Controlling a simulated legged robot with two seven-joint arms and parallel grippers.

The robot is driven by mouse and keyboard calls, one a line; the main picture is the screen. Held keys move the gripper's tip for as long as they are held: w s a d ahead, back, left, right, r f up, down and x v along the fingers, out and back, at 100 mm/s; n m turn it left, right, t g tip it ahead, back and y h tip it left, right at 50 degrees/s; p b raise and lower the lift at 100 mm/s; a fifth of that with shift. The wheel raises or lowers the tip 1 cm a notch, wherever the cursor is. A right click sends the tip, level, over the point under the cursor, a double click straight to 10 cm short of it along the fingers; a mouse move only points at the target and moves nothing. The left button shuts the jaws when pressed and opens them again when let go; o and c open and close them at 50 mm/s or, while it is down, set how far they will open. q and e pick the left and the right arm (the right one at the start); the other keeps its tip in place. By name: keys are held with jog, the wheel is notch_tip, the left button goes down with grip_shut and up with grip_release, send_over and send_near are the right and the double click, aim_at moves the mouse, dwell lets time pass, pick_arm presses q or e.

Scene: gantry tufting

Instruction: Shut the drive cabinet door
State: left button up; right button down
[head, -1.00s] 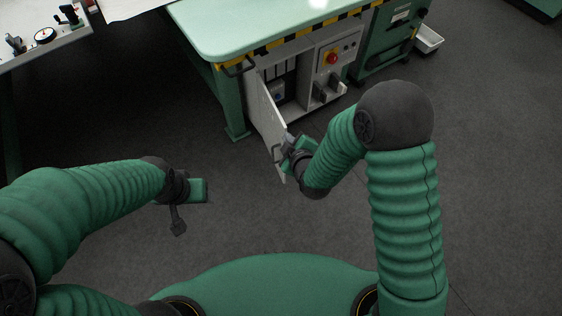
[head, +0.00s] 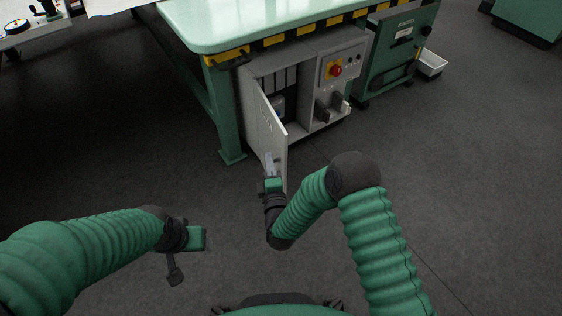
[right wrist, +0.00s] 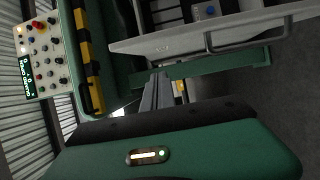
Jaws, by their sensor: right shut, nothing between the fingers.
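The drive cabinet (head: 312,62) is a grey box under the mint-topped table. Its door (head: 264,128) stands open, swung out toward me, and the inside shows. My right gripper (head: 269,162) is shut and empty, by the outer face of the door near its free lower edge. I cannot tell whether it touches the door. In the right wrist view its closed fingers (right wrist: 155,93) point ahead, with the grey door (right wrist: 165,42) and its bar handle (right wrist: 236,40) up to the right. My left gripper (head: 185,250) hangs over bare floor at the left, away from the door; its jaws are unclear.
The table (head: 235,22) has a striped edge and a green leg (head: 228,115) left of the door. A red button (head: 335,70) is on the cabinet front. A green unit (head: 397,55) and white tray (head: 432,64) stand right. The floor before the door is clear.

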aim_at(282, 156)
jog(key=d, duration=0.1)
jog(key=w+d+b, duration=0.1)
jog(key=d, duration=0.1)
jog(key=shift+w+d, duration=0.3)
jog(key=shift+d, duration=0.1)
jog(key=shift+d, duration=0.1)
